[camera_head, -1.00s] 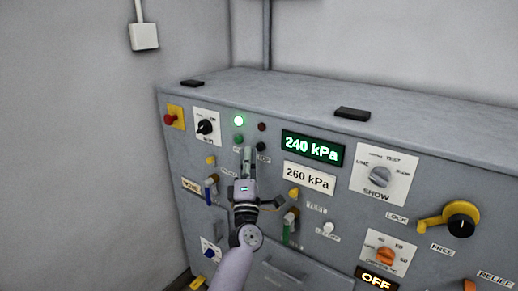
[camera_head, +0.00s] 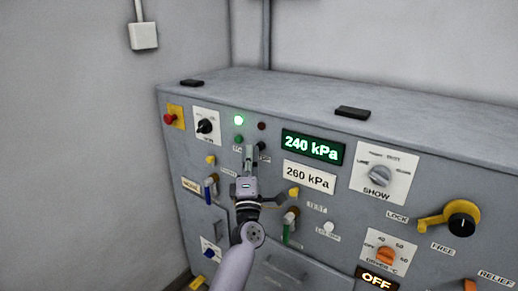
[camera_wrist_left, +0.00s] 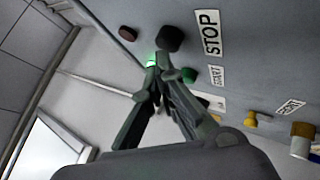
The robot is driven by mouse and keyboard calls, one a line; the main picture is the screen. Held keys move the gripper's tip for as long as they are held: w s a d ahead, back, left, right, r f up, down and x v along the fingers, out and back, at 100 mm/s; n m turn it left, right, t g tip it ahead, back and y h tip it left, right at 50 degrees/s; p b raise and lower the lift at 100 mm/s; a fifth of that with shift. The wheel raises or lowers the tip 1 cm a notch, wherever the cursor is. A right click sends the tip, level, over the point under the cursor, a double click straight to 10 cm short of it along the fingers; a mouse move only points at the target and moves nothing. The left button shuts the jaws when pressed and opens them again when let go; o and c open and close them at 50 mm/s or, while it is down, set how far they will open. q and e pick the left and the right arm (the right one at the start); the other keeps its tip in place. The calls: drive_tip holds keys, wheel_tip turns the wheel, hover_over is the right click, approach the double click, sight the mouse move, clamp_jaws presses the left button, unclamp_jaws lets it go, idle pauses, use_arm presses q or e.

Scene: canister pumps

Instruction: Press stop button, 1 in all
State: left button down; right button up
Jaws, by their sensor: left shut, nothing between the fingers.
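The black stop button (camera_head: 261,146) is on the upper front of the grey panel, just right of the green start button (camera_head: 239,139). In the left wrist view, the stop button (camera_wrist_left: 170,38) is beside its STOP label (camera_wrist_left: 209,33), and the start button (camera_wrist_left: 189,75) is by the START label. My left gripper (camera_head: 249,149) is shut and empty, its fingertips just left of the stop button. In the left wrist view the tips (camera_wrist_left: 158,62) appear just below the stop button; I see no clear contact. My right gripper is not in view.
A green lamp (camera_head: 238,120) is lit above the start button, beside a dark red lamp (camera_head: 262,126). The green display (camera_head: 312,147) reads 240 kPa. A black knob (camera_head: 205,127), a red button (camera_head: 170,118) and yellow-topped levers surround the area.

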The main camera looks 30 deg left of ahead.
use_arm(q)
drive_tip(key=shift+w, duration=0.5)
idle(0.9)
drive_tip(key=shift+s, duration=0.95)
drive_tip(key=shift+s+a+p, duration=0.15)
drive_tip(key=shift+s+p, duration=0.4)
drive_tip(key=shift+s, duration=0.7)
drive_tip(key=shift+s+a+p, duration=0.1)
drive_tip(key=shift+s+p, duration=0.45)
drive_tip(key=shift+s, duration=0.7)
